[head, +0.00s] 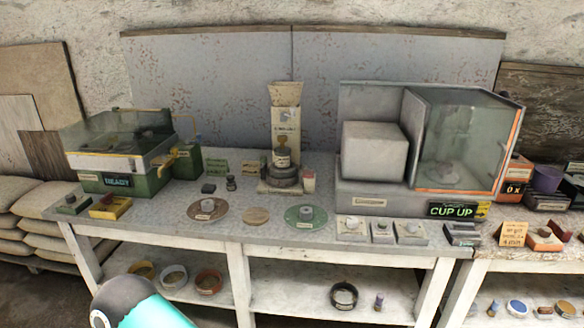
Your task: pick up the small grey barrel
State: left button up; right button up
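A small grey cylinder (306,213), barrel-like in shape, stands on a green disc (291,217) near the front middle of the table. A similar small grey piece (207,205) sits on a reddish-brown disc (220,212) to its left. Both are small in the picture, and I cannot tell for certain which is the grey barrel. A small dark jar (231,183) stands behind and between the two discs. Neither of my grippers is in view.
A green glass-lidded box marked READY (118,180) stands at left. A grey machine with a glass chamber (460,140) and CUP UP sign (455,210) stands at right. A bottle stand (283,188) is behind the discs. A bare wooden disc (256,216) lies between them.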

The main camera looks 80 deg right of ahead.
aim_at(283, 168)
jog(key=u, duration=0.8)
jog(key=i, duration=0.1)
jog(key=z, duration=2.9)
jog(key=i, duration=0.9)
jog(key=u, duration=0.2)
jog(key=k, duration=0.65)
jog(key=z, duration=0.3)
jog(key=i, duration=0.75)
jog(key=u, duration=0.15)
